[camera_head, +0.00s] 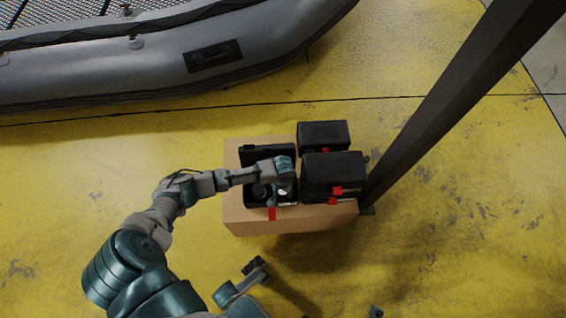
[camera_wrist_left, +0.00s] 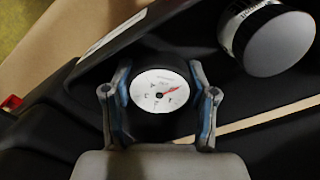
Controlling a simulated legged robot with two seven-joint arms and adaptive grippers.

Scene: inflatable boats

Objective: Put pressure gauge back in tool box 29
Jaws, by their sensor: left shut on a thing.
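The pressure gauge (camera_wrist_left: 158,92) has a round white dial with a red needle and a dark body. My left gripper (camera_head: 284,182) is shut on it, with one finger on each side of the dial in the left wrist view. The gripper is over the open black tool box (camera_head: 257,203), whose lid is raised at the back. The wrist view shows the gauge at the box's dark interior; I cannot tell whether it touches the bottom. My gripper and forearm hide part of the box.
The box stands on a cardboard carton (camera_head: 246,219). Two closed black cases (camera_head: 334,170) (camera_head: 324,134) stand at its right. A dark post (camera_head: 450,85) rises beside them. A round silver-topped part (camera_wrist_left: 270,40) is near the gauge. A grey inflatable boat (camera_head: 130,75) lies behind.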

